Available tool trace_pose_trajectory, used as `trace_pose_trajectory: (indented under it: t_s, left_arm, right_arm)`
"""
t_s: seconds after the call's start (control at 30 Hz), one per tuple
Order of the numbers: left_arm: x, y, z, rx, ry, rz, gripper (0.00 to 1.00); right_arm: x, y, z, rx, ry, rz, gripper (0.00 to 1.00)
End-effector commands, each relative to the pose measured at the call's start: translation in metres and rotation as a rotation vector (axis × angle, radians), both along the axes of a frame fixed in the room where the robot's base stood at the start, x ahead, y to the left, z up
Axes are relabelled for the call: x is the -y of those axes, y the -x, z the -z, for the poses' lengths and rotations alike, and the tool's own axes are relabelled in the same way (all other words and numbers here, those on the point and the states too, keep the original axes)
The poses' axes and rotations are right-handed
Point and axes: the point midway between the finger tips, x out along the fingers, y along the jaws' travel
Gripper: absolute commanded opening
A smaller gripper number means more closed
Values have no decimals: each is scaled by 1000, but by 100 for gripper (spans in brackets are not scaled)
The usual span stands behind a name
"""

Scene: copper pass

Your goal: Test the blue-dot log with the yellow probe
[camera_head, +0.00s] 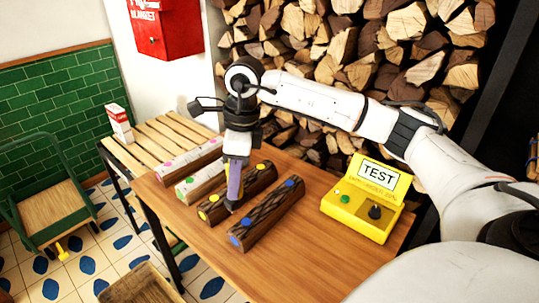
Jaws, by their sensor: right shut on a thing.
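The blue-dot log (268,214) is dark, split wood with blue dots, lying at the front of the row on the brown table (285,268). The yellow-dot log (247,190) lies just behind it, to its left. My right gripper (237,158) points down over the yellow-dot log, shut on a slim upright probe (235,182). The probe shows mostly purple, with a yellow strip at its left side. Its dark tip is close to the yellow-dot log; I cannot tell whether it touches. A yellow tester (354,214) with a TEST sign stands to the right. My left gripper is not in view.
A green-dot log (200,184) and a pink-dot log (188,160) lie farther left. A slatted bench (160,139) bears a carton (119,123). Stacked firewood (380,60) stands behind. A green cart (50,195) and a wooden crate (140,285) are at left. The table's front is clear.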

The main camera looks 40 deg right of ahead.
Motion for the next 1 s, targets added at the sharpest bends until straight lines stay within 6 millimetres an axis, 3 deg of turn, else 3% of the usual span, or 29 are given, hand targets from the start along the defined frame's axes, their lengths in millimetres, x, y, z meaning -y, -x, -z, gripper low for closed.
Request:
trace_pose_trajectory:
  t_s: [0.4, 0.6, 0.8, 1.0]
  left_arm:
    - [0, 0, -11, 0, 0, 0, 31]
    - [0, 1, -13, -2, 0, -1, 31]
    - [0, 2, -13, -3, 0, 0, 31]
    - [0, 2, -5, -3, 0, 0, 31]
  right_arm:
    - [71, -7, -3, 0, -1, 989, 3]
    - [99, -5, -4, -1, -1, 1351, 3]
    - [111, -4, -4, 0, -1, 1509, 3]
    - [112, -4, 5, -1, -2, 1523, 3]
